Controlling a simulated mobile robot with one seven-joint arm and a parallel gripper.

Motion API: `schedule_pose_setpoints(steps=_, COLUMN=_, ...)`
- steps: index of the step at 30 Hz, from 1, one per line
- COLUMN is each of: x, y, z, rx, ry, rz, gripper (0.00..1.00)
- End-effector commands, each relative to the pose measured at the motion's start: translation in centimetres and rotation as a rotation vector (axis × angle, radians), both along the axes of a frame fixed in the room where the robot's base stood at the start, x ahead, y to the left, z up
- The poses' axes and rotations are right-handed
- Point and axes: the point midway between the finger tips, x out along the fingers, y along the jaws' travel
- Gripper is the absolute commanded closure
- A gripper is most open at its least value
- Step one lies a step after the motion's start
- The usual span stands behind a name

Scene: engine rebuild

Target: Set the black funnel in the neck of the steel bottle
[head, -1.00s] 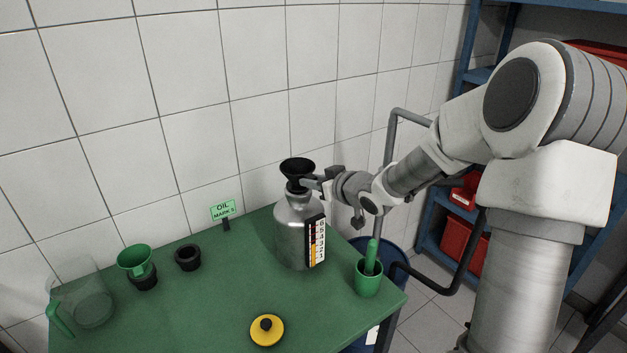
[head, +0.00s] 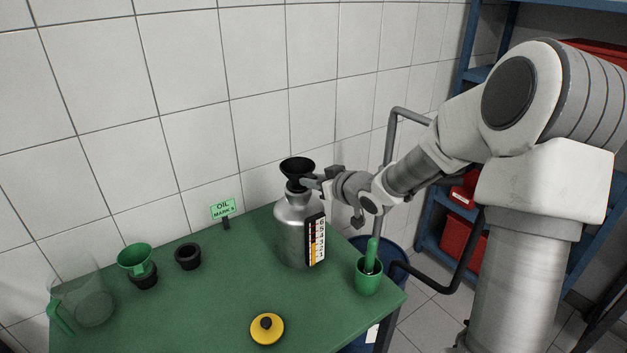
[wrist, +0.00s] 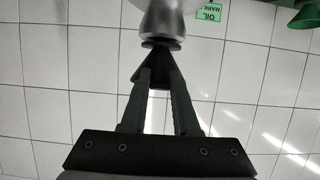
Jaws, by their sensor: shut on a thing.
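The black funnel (head: 297,168) is upright, wide rim up, directly over the neck of the steel bottle (head: 291,235). My gripper (head: 303,183) reaches in from the right and is shut on the funnel's lower part. The bottle stands upright on the green table.
On the green table (head: 215,290) are a green cup (head: 369,280), a yellow lid (head: 267,329), a green funnel (head: 134,258), a black ring (head: 188,256) and a clear jug (head: 88,295). An oil sign (head: 222,210) stands behind. The tiled wall is close behind the table.

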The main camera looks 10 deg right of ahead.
Motion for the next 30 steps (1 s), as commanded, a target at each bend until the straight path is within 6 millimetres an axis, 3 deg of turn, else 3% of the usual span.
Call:
schedule_pose_setpoints(steps=14, x=0.00, y=0.02, z=-1.06, rx=0.000, ry=0.000, rz=0.000, gripper=1.00)
schedule_pose_setpoints(steps=15, x=0.00, y=0.02, z=-1.06, rx=0.000, ry=-0.001, rz=0.000, gripper=0.69)
schedule_pose_setpoints(steps=17, x=0.01, y=0.01, z=-0.99, rx=0.000, ry=-0.001, rz=0.000, gripper=0.59)
schedule_pose_setpoints(steps=30, x=-0.72, y=-0.34, z=-0.41, rx=-0.001, ry=-0.001, rz=-0.001, gripper=0.59)
